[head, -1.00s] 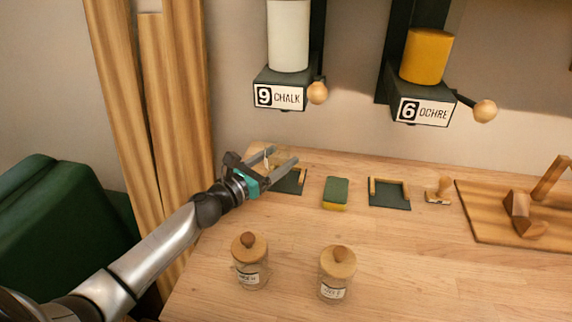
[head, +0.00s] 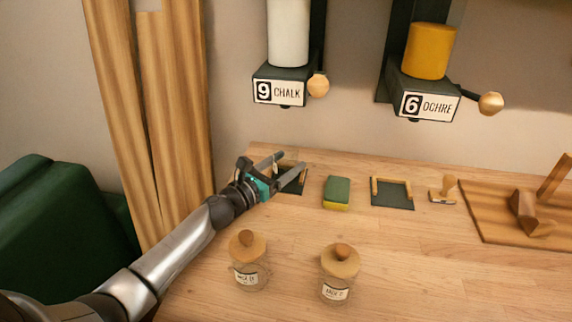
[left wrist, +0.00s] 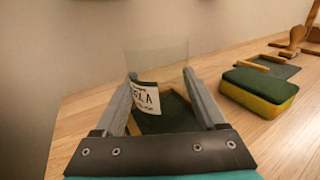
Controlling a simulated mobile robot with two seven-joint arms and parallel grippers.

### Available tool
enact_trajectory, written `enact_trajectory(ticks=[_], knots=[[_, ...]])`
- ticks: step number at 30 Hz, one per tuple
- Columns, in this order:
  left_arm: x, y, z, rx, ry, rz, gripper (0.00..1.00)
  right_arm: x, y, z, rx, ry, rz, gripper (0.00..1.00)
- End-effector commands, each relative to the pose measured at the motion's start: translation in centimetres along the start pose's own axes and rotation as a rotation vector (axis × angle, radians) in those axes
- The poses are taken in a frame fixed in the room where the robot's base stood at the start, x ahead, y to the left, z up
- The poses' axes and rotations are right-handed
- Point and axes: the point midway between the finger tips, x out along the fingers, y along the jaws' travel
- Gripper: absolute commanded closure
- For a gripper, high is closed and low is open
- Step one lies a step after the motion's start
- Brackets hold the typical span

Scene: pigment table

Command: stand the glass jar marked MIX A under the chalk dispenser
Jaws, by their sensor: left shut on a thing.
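My left gripper (head: 291,162) is shut on a clear glass jar, seen best in the left wrist view (left wrist: 158,60). The jar has no lid in view, and its white label (left wrist: 146,101) is tilted and partly hidden; a letter like A shows. The chalk dispenser (head: 280,88), signed 9 CHALK, is on the wall above. Below it a dark pad (head: 292,184) with a wooden edge lies on the table. The jar is over or on this pad; I cannot tell if its base touches. My right gripper is not in view.
A green and yellow sponge (head: 336,194) lies right of the pad. Further right are another pad (head: 393,200), a stamp (head: 443,190) and a wooden board (head: 490,228). Two lidded jars, left (head: 248,262) and right (head: 338,275), stand in front. The ochre dispenser (head: 425,98) hangs at right.

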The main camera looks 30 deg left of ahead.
Motion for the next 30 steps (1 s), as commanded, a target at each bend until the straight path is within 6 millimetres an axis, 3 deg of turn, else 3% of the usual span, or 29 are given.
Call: enact_trajectory(ticks=[3, 4, 10, 21, 30], knots=[[0.0, 0.0, -0.3, -0.001, -0.002, 0.001, 1.0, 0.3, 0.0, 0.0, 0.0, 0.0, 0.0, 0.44], [0.0, 0.0, -0.3, 0.0, 0.0, 0.001, 0.24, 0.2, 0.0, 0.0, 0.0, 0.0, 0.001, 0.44], [0.0, 0.0, -0.3, 0.0, 0.0, 0.0, 0.01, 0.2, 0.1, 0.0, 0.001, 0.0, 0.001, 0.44], [-0.1, 0.0, 0.2, 0.001, 0.001, -0.001, 0.0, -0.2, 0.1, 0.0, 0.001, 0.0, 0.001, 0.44], [-3.9, 0.0, -0.1, -0.003, 0.003, -0.001, 0.0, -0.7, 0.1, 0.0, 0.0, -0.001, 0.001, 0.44]])
